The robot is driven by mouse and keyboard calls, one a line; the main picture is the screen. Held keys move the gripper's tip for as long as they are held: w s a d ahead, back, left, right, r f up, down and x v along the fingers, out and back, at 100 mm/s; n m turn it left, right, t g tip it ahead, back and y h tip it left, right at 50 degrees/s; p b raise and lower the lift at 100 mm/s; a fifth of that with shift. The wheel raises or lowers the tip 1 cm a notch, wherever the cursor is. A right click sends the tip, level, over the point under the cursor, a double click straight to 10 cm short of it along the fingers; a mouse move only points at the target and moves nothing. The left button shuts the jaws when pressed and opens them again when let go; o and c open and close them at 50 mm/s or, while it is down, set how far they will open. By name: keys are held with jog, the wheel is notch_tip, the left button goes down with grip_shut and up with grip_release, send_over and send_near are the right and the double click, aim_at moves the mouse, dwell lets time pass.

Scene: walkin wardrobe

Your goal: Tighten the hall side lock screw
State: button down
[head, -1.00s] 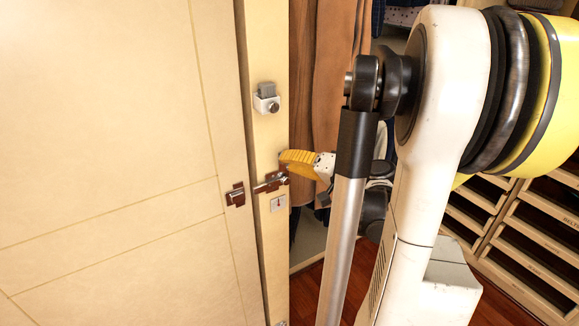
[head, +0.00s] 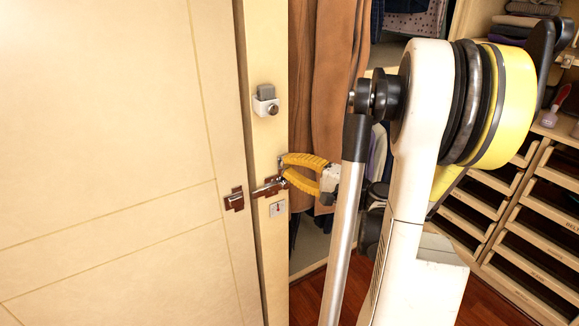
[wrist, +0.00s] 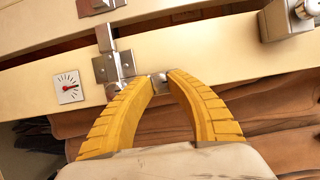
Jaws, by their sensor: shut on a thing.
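My gripper (head: 283,168) has two curved yellow fingers that meet the bolt hardware on the narrow cream post. In the wrist view the fingertips (wrist: 160,80) are shut on a small metal piece, taken as the lock screw (wrist: 158,84), at the side of the bolt. The fingertips hide much of it. The slide bolt (head: 266,188) has reddish-brown plates and a bright bar pointing toward the door; it also shows in the wrist view (wrist: 108,65). The catch plate (head: 234,200) is on the door edge. A small square dial (head: 278,208) with a red pointer sits below the bolt.
The cream door (head: 110,150) fills the left, with a gap beside the post (head: 266,145). A white lock box (head: 266,106) with a round knob is above the bolt. Brown hanging clothes (head: 335,70) are close behind the gripper. Drawers (head: 530,215) stand at the right.

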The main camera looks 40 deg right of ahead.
dwell(0.4)
jog(key=c, duration=1.2)
grip_release()
jog(key=s, duration=0.4)
jog(key=s+d, duration=0.1)
jog(key=s, duration=0.3)
jog(key=s+d, duration=0.1)
jog(key=s, duration=0.2)
jog(key=shift+s, duration=0.4)
